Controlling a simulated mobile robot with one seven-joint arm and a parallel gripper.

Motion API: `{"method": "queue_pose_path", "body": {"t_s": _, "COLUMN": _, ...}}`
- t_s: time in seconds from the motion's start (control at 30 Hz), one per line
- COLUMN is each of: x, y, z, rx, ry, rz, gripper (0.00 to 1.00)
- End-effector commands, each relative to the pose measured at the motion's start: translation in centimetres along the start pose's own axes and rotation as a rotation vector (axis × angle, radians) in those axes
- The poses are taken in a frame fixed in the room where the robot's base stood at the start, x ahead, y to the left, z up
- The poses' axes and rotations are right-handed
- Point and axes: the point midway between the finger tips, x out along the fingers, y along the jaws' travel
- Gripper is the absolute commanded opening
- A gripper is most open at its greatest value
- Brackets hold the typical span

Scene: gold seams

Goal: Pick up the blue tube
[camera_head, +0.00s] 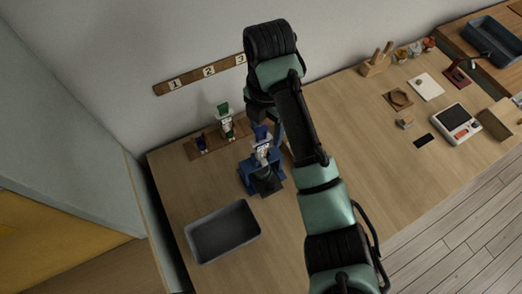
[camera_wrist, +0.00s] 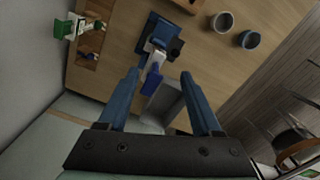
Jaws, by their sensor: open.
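The blue tube, with a blue cap and a white label, stands upright in a dark blue stand (camera_head: 247,181) in the head view (camera_head: 262,150). In the wrist view its blue cap (camera_wrist: 152,82) points toward the camera, and its lower end meets the stand. My gripper (camera_wrist: 160,75) is open, with one blue finger on each side of the cap in the picture. I cannot tell whether the fingertips are level with the tube or above it. No contact shows. In the head view my arm hides most of the gripper.
A grey tray (camera_head: 189,240) lies in front of the stand. A wooden rack (camera_head: 190,150) behind it holds a green-capped tube (camera_head: 224,112) and a small dark blue item (camera_head: 201,144). Two cups (camera_wrist: 222,22) (camera_wrist: 248,40) show in the wrist view. A numbered strip (camera_head: 190,78) is on the wall.

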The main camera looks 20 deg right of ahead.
Motion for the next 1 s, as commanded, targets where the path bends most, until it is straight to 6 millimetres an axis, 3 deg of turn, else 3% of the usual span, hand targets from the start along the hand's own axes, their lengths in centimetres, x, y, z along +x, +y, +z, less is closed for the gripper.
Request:
{"method": "queue_pose_path", "body": {"t_s": 0.03, "x": 1.0, "y": 0.1, "z": -0.1, "rx": -0.001, "ry": 0.002, "rz": 0.002, "gripper": 0.66}}
{"method": "queue_pose_path", "body": {"t_s": 0.37, "x": 2.3, "y": 0.2, "z": 0.0, "rx": -0.001, "ry": 0.0, "rz": 0.002, "gripper": 0.66}}
{"method": "queue_pose_path", "body": {"t_s": 0.7, "x": 6.3, "y": 0.8, "z": 0.1, "rx": 0.002, "ry": 0.001, "rz": 0.001, "gripper": 0.66}}
{"method": "queue_pose_path", "body": {"t_s": 0.93, "x": 6.7, "y": 0.8, "z": 0.1, "rx": 0.0, "ry": -0.001, "rz": 0.002, "gripper": 0.66}}
{"method": "queue_pose_path", "body": {"t_s": 1.0, "x": 6.7, "y": 0.8, "z": 0.1, "rx": 0.0, "ry": -0.001, "rz": 0.002, "gripper": 0.55}}
